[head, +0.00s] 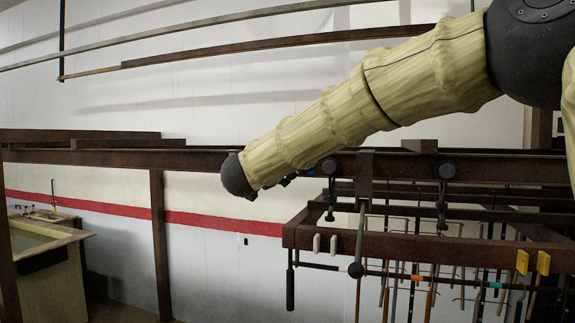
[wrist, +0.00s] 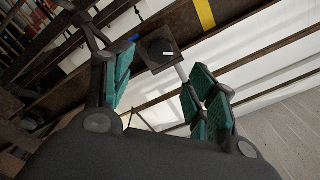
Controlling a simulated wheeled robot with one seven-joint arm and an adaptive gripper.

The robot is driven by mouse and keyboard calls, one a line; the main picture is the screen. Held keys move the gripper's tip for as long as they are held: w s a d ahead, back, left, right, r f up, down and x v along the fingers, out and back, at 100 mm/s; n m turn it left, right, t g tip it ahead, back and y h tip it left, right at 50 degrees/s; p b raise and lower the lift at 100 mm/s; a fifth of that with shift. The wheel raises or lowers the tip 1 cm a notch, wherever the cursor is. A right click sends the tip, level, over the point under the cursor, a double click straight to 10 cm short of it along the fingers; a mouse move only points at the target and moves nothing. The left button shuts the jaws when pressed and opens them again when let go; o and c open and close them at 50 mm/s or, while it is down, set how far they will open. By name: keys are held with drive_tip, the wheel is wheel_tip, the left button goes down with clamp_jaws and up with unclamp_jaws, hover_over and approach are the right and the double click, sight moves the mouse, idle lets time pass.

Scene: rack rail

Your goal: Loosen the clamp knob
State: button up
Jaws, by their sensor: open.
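In the wrist view, a dark round knob (wrist: 160,48) with a white mark sits on a square brown block. It looks like the clamp knob. My gripper (wrist: 160,68) is open, with teal pads on both fingers and nothing between them. The knob shows beyond the gap between the fingertips, apart from both; the exact distance is unclear. My gripper is largely hidden there behind my arm.
A long brown rail (head: 110,158) crosses the head view. A lower frame (head: 440,246) carries several hanging rods and tools. A yellow band (wrist: 204,14) marks a beam in the wrist view. A sink counter (head: 50,260) stands left.

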drive_tip(key=shift+v, duration=1.4)
drive_tip(key=shift+w, duration=0.1)
